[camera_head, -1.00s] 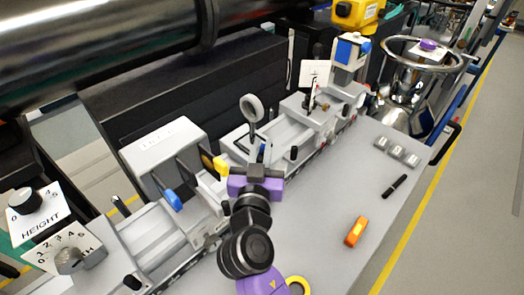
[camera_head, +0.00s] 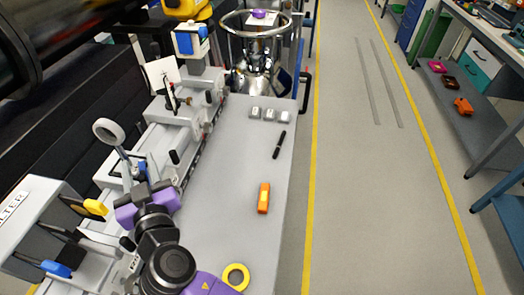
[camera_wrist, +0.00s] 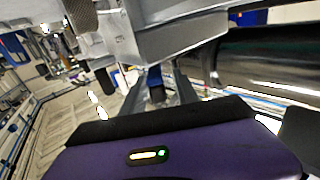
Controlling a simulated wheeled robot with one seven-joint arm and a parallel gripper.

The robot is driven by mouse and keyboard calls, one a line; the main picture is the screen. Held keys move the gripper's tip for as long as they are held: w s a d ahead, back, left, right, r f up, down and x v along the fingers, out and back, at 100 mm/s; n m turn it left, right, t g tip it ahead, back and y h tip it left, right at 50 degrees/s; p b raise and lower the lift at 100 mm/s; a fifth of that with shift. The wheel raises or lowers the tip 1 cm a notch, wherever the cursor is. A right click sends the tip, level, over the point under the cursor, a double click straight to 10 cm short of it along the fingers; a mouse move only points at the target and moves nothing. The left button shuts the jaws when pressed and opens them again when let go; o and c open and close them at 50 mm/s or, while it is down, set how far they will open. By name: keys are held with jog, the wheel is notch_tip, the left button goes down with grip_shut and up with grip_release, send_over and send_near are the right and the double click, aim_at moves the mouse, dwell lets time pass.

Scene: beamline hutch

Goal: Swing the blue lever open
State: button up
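A blue-tipped lever (camera_head: 55,268) sticks out of the front of the grey filter box at the lower left in the head view, beside a yellow-tipped lever (camera_head: 95,207). A smaller blue part (camera_head: 142,165) stands on the rail near the foot of the ring post, just beyond my gripper (camera_head: 143,184). My gripper has a purple body and hangs over the bench rail, apart from the filter box levers. In the wrist view a dark blue part (camera_wrist: 155,80) shows ahead of the purple body; whether my fingers touch it is unclear. Their opening cannot be made out.
A ring on a post (camera_head: 107,130) stands close beyond my gripper. An orange tool (camera_head: 263,198), a yellow ring (camera_head: 236,276), a black pen (camera_head: 279,145) and small grey blocks (camera_head: 268,114) lie on the bench. The floor aisle (camera_head: 350,180) at right is clear.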

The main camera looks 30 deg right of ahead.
jog(key=shift+d+r+n+y+p, duration=0.1)
jog(key=shift+r+n+y+p, duration=0.25)
jog(key=shift+p, duration=0.65)
jog(key=y+p, duration=0.1)
jog(key=p, duration=0.2)
jog(key=shift+f+n+y, duration=0.1)
jog(key=shift+n+y, duration=0.15)
jog(key=shift+n, duration=0.1)
